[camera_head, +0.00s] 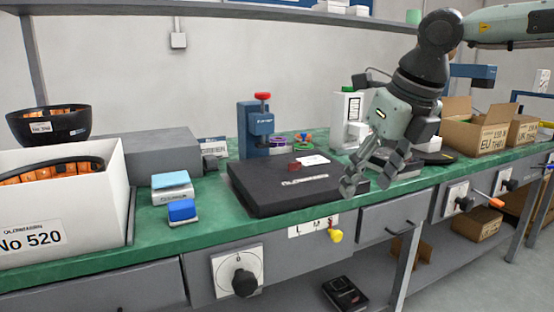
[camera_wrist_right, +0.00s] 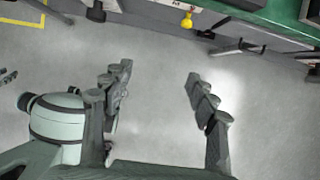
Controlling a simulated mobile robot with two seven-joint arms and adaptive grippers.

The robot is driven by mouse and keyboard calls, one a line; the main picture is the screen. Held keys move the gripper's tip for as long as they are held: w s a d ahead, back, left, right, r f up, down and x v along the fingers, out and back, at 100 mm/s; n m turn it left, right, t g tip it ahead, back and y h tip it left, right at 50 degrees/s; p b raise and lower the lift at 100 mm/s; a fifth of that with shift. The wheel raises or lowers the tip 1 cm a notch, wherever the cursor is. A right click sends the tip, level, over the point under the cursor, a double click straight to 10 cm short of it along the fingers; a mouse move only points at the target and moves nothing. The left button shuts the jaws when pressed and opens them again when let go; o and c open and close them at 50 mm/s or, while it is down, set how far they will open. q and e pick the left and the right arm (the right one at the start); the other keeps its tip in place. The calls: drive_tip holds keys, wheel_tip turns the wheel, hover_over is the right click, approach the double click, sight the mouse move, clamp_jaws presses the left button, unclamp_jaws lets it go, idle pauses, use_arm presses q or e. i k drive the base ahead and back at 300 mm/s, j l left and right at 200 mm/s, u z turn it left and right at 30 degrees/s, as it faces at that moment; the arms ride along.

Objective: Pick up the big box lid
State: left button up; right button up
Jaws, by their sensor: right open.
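A large flat black box (camera_head: 265,190) with a black lid (camera_head: 259,176) lies on the green bench top, at the middle of the head view. My right gripper (camera_head: 367,184) hangs from above at the right end of the black box, fingers pointing down, open and empty. I cannot tell whether it touches the box. In the right wrist view its fingers (camera_wrist_right: 158,76) are spread over grey floor, in front of the bench edge.
A white No 520 box (camera_head: 95,195) and blue containers (camera_head: 182,210) stand to the left. A blue press (camera_head: 255,130) stands behind the black box. Cardboard boxes (camera_head: 475,135) are at the right. A yellow knob (camera_head: 335,236) sticks out of the bench front.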

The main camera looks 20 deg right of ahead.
sight(275, 185)
drive_tip(key=i, duration=0.9)
